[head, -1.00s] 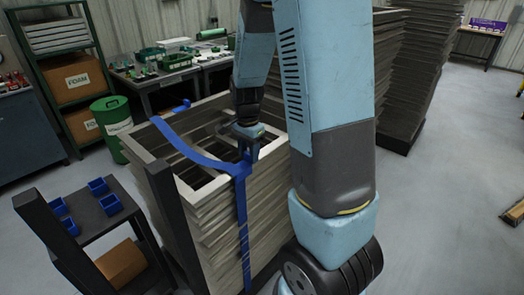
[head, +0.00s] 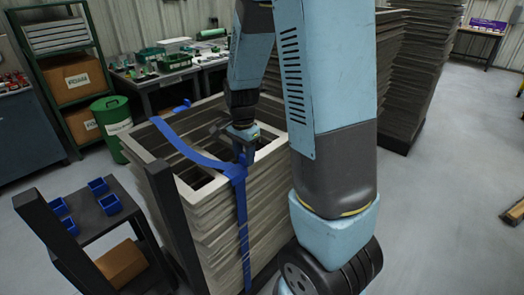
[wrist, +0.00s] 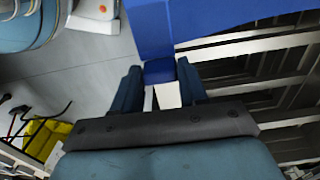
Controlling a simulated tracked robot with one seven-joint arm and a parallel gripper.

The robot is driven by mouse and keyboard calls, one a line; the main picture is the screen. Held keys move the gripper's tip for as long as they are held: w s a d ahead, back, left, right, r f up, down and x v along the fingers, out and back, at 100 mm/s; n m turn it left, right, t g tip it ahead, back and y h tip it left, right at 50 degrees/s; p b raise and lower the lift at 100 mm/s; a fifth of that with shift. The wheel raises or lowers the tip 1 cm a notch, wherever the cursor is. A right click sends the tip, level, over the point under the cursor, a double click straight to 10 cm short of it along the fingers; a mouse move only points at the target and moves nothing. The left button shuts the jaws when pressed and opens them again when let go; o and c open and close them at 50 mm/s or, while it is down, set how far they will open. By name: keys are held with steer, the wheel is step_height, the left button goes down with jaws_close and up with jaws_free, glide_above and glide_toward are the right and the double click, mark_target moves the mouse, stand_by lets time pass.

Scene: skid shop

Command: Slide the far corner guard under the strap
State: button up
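A stack of grey rectangular frames (head: 205,235) stands in the middle of the head view. A blue strap (head: 180,143) sags across its open top and runs down the near side. One blue corner guard (head: 182,106) sits at the stack's back-left edge. My gripper (head: 243,157) points down at the near top edge, beside the strap's bend. In the wrist view its two fingers (wrist: 160,82) flank a narrow part of a blue corner guard (wrist: 160,70), with no clear gap. A wide blue surface lies just beyond them. Whether the guard is under the strap is hidden.
A dark post (head: 168,215) rises at the stack's left side. A black cart (head: 95,215) with small blue bins stands left of it. A green drum (head: 112,125) and a workbench (head: 160,88) are behind. Taller stacks stand back right.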

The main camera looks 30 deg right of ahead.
steer(key=o, duration=0.4)
steer(key=shift+o, duration=0.2)
steer(key=shift+r, duration=2.3)
steer(key=shift+r, duration=2)
